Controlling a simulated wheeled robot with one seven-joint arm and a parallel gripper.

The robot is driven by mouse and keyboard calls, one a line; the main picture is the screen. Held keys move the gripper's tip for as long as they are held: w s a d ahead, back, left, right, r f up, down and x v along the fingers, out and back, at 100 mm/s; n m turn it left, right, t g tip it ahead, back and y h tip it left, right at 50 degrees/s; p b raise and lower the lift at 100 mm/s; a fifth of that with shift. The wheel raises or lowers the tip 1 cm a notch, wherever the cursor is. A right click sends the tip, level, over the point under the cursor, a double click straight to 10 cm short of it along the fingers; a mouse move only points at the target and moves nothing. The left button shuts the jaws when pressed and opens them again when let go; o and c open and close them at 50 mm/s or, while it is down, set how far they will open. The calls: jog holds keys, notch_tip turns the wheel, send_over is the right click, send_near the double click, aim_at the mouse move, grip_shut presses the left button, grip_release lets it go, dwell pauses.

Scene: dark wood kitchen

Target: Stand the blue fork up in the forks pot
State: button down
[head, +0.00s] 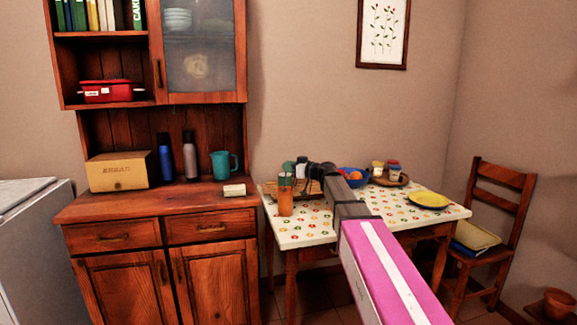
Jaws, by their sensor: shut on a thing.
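My arm reaches over the patterned table (310,231) from the lower right. My gripper (312,170) is small and dark at the far end, above the back left part of the table. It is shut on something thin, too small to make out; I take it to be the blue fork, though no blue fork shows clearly. An orange pot (286,200) stands upright at the table's front left, to the left of and nearer than my gripper. I cannot read any label on it or tell what is in its top.
A blue bowl of fruit (354,182), a wooden tray with small jars (388,181) and a yellow plate (428,200) lie further right. A cupboard (160,215) stands left, a chair (500,206) right.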

jog(key=c, duration=1.2)
grip_release()
jog(key=shift+o, duration=0.2)
jog(key=v, duration=1)
jog(key=shift+s+d, duration=0.2)
jog(key=shift+d, duration=0.15)
jog(key=shift+d, duration=0.1)
